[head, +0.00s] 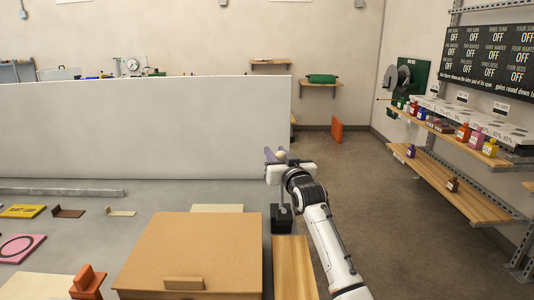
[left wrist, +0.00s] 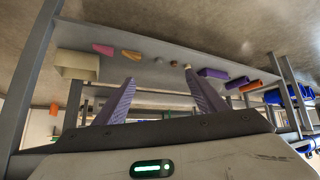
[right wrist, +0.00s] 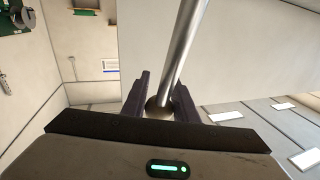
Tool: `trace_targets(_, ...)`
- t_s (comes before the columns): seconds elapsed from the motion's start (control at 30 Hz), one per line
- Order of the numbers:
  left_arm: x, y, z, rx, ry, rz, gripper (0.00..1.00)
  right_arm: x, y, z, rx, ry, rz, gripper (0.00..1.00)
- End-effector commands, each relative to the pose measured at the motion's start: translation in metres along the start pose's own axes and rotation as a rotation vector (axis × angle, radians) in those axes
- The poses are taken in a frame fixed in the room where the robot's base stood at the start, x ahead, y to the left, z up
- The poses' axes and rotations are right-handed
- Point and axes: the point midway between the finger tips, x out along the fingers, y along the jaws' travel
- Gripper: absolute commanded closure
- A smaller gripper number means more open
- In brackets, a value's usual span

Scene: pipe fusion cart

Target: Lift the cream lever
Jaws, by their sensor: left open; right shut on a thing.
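The lever's cream knob (head: 281,155) shows at the purple fingers of my right gripper (head: 275,157) in the head view. Its stem runs down behind the gripper to a black base (head: 283,222) by the cart's right edge. My left gripper (left wrist: 160,95) shows only in the left wrist view. Its purple fingers are wide apart with nothing between them.
A brown box (head: 190,250) with a front handle lies left of the lever, and a wooden board (head: 292,265) is in front of the lever. A pale wall panel (head: 140,128) stands behind. Shelves with bottles (head: 450,130) line the right wall. The floor (head: 365,180) between is clear.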

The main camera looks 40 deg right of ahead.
Motion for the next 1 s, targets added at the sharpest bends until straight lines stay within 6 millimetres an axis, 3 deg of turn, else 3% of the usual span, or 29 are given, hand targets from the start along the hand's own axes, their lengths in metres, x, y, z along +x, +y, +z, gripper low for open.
trace_targets(0.03, 0.001, 0.000, 0.001, 0.000, 0.000, 0.000, 0.35, -0.001, 0.002, 0.024, -0.001, -0.048, 0.005, 1.00)
trace_targets(0.27, 0.001, 0.000, 0.001, 0.000, 0.000, 0.000, 0.35, -0.001, 0.000, 0.025, -0.001, -0.048, 0.002, 1.00)
trace_targets(0.3, 0.001, 0.000, 0.001, 0.000, 0.000, 0.000, 0.35, -0.001, 0.000, 0.025, -0.001, -0.047, 0.002, 0.67)
trace_targets(0.4, 0.001, 0.000, 0.000, 0.001, 0.001, 0.000, 0.35, 0.000, -0.001, 0.022, -0.001, -0.042, 0.001, 0.56)
trace_targets(0.77, 0.001, 0.000, -0.001, 0.001, 0.003, 0.000, 0.35, -0.005, -0.001, 0.017, -0.002, -0.032, 0.000, 0.56)
trace_targets(1.0, 0.002, 0.000, 0.000, 0.001, 0.003, 0.000, 0.35, -0.041, -0.001, 0.016, -0.002, -0.032, 0.000, 0.56)
